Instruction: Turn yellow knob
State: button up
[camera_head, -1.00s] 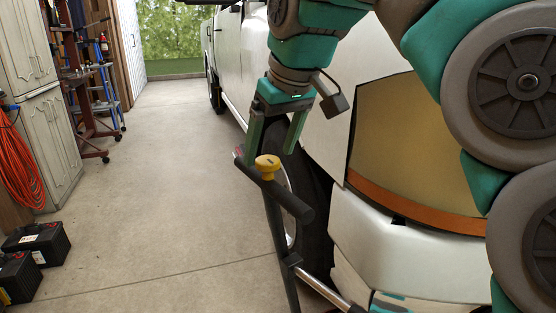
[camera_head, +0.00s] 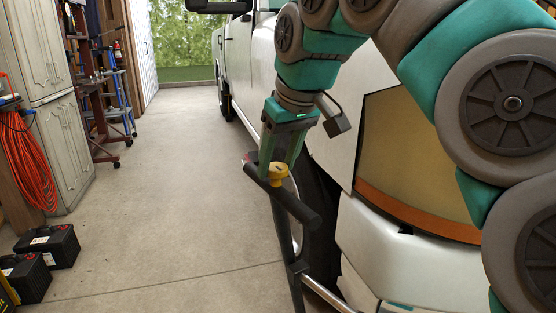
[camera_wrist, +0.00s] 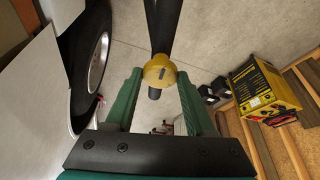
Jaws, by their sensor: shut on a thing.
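The yellow knob (camera_head: 279,176) sits on top of a black T-shaped handle (camera_head: 295,208) on an upright post beside the white truck. My gripper (camera_head: 278,166) comes from above, with its green fingers on either side of the knob, and is shut on it. The head view partly hides the knob behind the fingers.
The white truck (camera_head: 375,235) stands close on the right, its wheel behind the post. Black batteries (camera_head: 55,245) lie on the floor at left, near a cabinet (camera_head: 60,150) and an orange hose (camera_head: 25,165). A yellow machine (camera_wrist: 262,88) shows in the wrist view.

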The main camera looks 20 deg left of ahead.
grip_shut()
jog(key=shift+m, duration=0.4)
jog(key=o, duration=0.9)
grip_release()
